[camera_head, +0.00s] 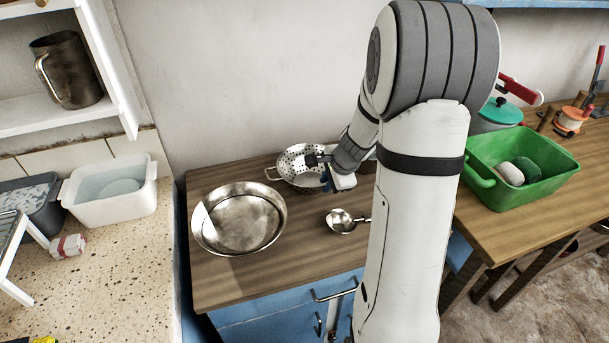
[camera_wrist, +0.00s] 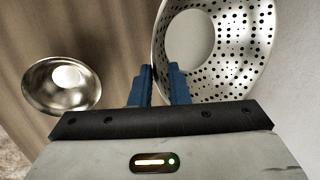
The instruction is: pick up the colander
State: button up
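The colander (camera_head: 293,160) is a metal bowl with many holes and a loop handle on its left side. It sits at the back of the wooden counter, near the wall. My gripper (camera_head: 325,178) is at its right front rim, and my arm hides part of it. In the wrist view the colander (camera_wrist: 236,45) fills the upper right. The two blue fingers of my gripper (camera_wrist: 160,68) are close together with a narrow gap, one on each side of the rim. I cannot tell if they press on it.
A wide metal pan (camera_head: 240,218) stands left of the colander. A green basin (camera_head: 525,180) is on the right counter. The wall is close behind the colander.

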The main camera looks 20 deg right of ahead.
aim_at(314, 196)
jog(key=x, duration=0.3)
jog(key=b+x, duration=0.1)
jog(key=x, duration=0.1)
jog(key=shift+w+a+f, duration=0.15)
jog(key=shift+a+f, duration=0.15)
jog(key=shift+a, duration=0.1)
grip_shut()
